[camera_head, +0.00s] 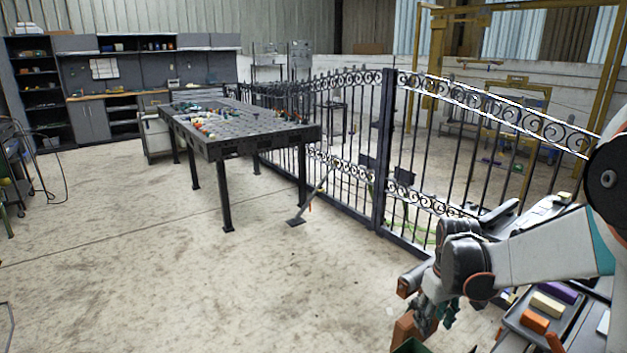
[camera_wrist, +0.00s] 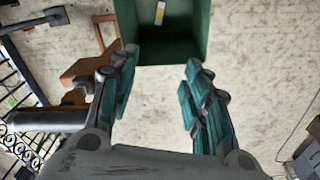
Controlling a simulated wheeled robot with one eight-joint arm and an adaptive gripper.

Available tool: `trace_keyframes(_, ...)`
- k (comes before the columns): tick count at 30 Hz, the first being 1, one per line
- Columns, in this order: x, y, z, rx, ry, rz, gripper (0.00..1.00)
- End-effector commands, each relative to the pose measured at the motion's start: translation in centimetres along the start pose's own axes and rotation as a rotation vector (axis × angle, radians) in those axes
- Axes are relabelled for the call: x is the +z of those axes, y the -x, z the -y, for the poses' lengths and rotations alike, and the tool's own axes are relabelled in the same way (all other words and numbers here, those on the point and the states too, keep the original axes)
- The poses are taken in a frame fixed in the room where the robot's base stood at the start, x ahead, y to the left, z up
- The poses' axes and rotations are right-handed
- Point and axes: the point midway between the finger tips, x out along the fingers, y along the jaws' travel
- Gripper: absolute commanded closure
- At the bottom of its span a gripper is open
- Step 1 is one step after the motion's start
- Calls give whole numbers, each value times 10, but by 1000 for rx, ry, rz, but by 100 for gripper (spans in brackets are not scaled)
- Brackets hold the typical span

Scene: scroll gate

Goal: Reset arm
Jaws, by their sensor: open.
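My gripper (camera_wrist: 158,88) is open, with its two teal-padded fingers spread apart and nothing between them in the wrist view. A green bin (camera_wrist: 165,52) lies just beyond the fingertips, with a small yellow and white item (camera_wrist: 160,13) inside. In the head view my arm reaches in from the right edge, and my gripper (camera_head: 437,312) points down at the lower right. Only the edge of the green bin (camera_head: 412,346) shows there, at the bottom of the picture.
A black scroll gate (camera_head: 385,150) runs behind my arm. A perforated work table (camera_head: 250,130) stands left of it. A tray (camera_head: 518,312) with coloured blocks, including an orange block (camera_head: 534,322), sits right of my gripper. The concrete floor (camera_head: 200,290) at left is clear.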

Motion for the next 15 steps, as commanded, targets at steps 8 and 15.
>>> trace_keyframes(8, 27, 68, 39, 45, -59, -119, 56)
trace_keyframes(15, 56, 109, 70, 70, -114, -226, 56)
